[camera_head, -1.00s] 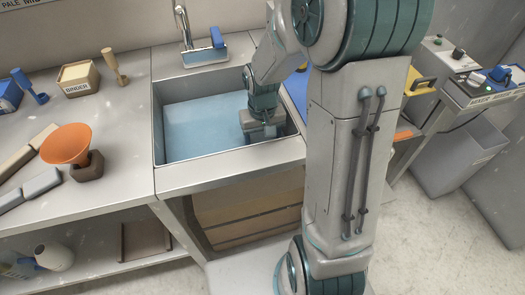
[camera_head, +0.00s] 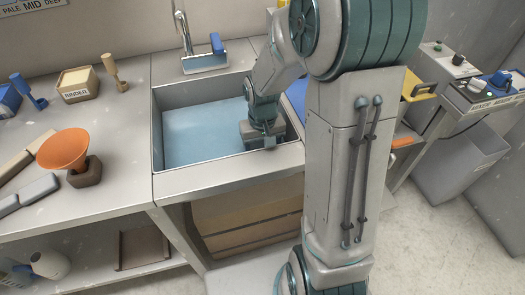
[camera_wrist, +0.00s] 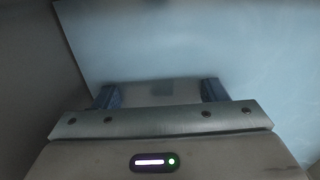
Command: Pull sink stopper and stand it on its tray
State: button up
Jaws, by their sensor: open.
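The steel sink (camera_head: 230,172) holds pale blue water (camera_head: 200,133), which also fills much of the wrist view (camera_wrist: 230,45). My gripper (camera_head: 262,145) points down inside the sink near its right front corner. In the wrist view my gripper's two blue-grey fingers (camera_wrist: 160,94) are apart, with a dim grey patch between them that I cannot identify. I cannot make out the stopper in either view; my gripper may hide it. A small shallow metal tray (camera_head: 198,64) lies behind the sink below the tap; I cannot tell whether it is the stopper's tray.
A tap (camera_head: 182,28) and an upright blue piece (camera_head: 217,43) stand behind the sink. The left counter holds an orange funnel (camera_head: 63,150), a binder box (camera_head: 77,84) and grey blocks (camera_head: 30,192). The sink walls stand close around my gripper on the right and front.

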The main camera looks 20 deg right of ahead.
aim_at(262, 145)
dwell(0.4)
jog(key=c, duration=1.3)
jog(key=shift+r, duration=0.15)
jog(key=shift+r+p, duration=2.55)
jog(key=shift+r, duration=0.35)
jog(key=shift+r, duration=0.1)
jog(key=shift+r+p, duration=4.2)
jog(key=shift+r, duration=0.95)
jog(key=shift+w+d+p, duration=0.25)
jog(key=shift+w+d, duration=0.4)
jog(key=shift+d, duration=2)
jog(key=shift+w+d+p, duration=0.3)
jog(key=shift+w+d, duration=0.4)
jog(key=shift+d, duration=2)
jog(key=shift+w+d+p, duration=0.25)
jog(key=shift+w+d, duration=0.4)
jog(key=shift+d, duration=2)
